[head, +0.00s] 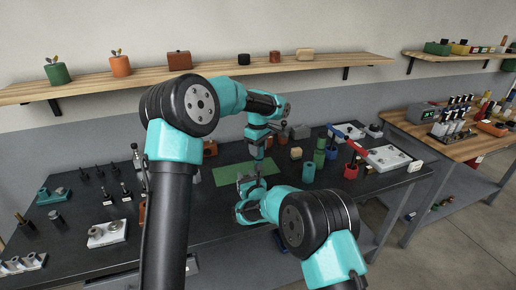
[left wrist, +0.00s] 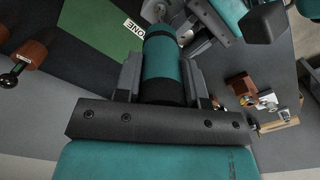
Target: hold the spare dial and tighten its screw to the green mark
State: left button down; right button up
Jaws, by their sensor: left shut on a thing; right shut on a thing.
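My left gripper (head: 258,153) points down above the green mat (head: 228,173). In the left wrist view, its fingers (left wrist: 162,80) are shut around a teal cylinder with black bands (left wrist: 162,62), which looks like a driver handle. The handle's far end is hidden. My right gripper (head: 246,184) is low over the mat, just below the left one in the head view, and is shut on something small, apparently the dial. The dial is mostly hidden by the fingers. I cannot make out its screw or a green mark, nor whether the tool touches it.
A label reading "ONE", partly covered, lies at the mat's edge (left wrist: 134,28). Coloured cups, including a teal one (head: 308,172) and a red one (head: 351,171), stand right of the mat. A white block with knobs (head: 107,234) is at front left. Several dark knobs stand behind it.

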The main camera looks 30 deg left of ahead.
pick_arm(q)
jog(key=m, duration=0.3)
jog(key=shift+m, duration=0.4)
jog(key=m, duration=0.3)
jog(key=shift+w+m, duration=0.1)
jog(key=shift+m, duration=0.3)
jog(key=m, duration=0.3)
jog(key=shift+d+m, duration=0.1)
jog(key=shift+m, duration=0.3)
jog(key=m, duration=0.3)
jog(key=shift+m, duration=0.4)
jog(key=m, duration=0.3)
jog(key=shift+d+m, duration=0.1)
jog(key=shift+m, duration=0.3)
jog(key=m, duration=1)
jog(key=shift+m, duration=0.4)
jog(key=shift+n, duration=0.7)
jog(key=shift+r, duration=0.1)
